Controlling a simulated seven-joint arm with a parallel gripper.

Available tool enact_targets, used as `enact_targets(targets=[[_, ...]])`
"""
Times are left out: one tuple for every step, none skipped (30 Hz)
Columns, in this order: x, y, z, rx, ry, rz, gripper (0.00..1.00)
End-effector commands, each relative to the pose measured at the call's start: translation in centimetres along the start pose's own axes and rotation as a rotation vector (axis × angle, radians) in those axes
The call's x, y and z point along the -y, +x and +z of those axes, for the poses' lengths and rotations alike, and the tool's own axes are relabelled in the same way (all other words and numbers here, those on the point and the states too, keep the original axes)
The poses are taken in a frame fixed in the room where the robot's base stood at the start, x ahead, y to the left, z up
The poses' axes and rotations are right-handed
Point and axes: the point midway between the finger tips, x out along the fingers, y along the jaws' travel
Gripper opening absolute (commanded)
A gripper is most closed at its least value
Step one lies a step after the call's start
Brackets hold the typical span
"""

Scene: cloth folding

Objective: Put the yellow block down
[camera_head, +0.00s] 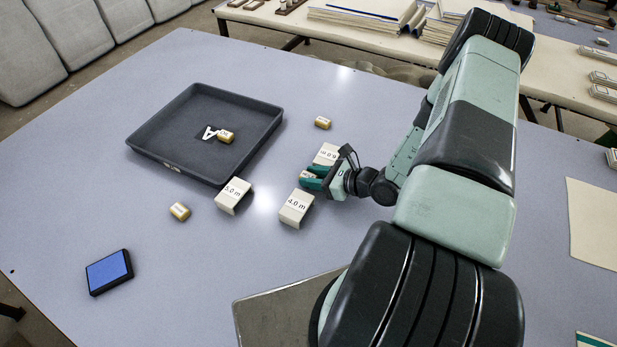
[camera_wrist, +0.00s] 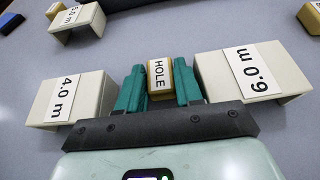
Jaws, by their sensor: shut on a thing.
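My gripper (camera_head: 311,178) has its green fingers closed on a yellow block (camera_wrist: 158,77) with a white label reading HOLE. The fingers sit on either side of the block in the wrist view. The block is between the 4.0 m stand (camera_wrist: 68,100) and the 6.0 m stand (camera_wrist: 252,75), low near the table top; whether it touches the table I cannot tell. In the head view the block is mostly hidden by the fingers.
A dark tray (camera_head: 265,123) holds a letter A piece (camera_head: 210,132) and another yellow block (camera_head: 227,137). Loose yellow blocks lie behind my gripper (camera_head: 322,122) and at left (camera_head: 179,211). The 5.0 m stand (camera_head: 233,194) is beside the tray. A blue pad (camera_head: 109,271) lies front left.

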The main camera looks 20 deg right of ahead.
Motion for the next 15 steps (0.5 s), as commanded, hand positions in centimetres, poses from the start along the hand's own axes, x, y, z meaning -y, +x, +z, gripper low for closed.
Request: enact_targets(targets=[[0.0,0.0,0.0,0.000,0.000,0.000,0.02],[0.0,0.0,0.0,0.000,0.000,0.000,0.02],[0.0,0.0,0.0,0.000,0.000,0.000,0.02],[0.0,0.0,0.0,0.000,0.000,0.000,0.02],[0.0,0.0,0.1,0.000,0.000,0.000,0.02],[0.0,-0.1,0.2,0.000,-0.001,0.000,0.02],[0.0,-0.1,0.3,0.000,-0.001,0.000,0.02],[0.1,-0.2,0.5,0.000,-0.001,-0.001,0.02],[0.1,-0.3,0.8,0.000,-0.002,-0.001,0.02],[0.1,-0.4,1.0,0.000,-0.003,-0.001,0.02],[0.1,-0.6,1.4,0.000,-0.002,-0.001,0.02],[0.1,-0.8,1.8,0.000,-0.003,-0.001,0.02],[0.1,-0.9,2.2,0.000,-0.004,-0.001,0.02],[0.1,-1.1,2.6,0.000,-0.003,-0.001,0.02],[0.1,-1.4,3.3,0.000,-0.004,-0.001,0.02]])
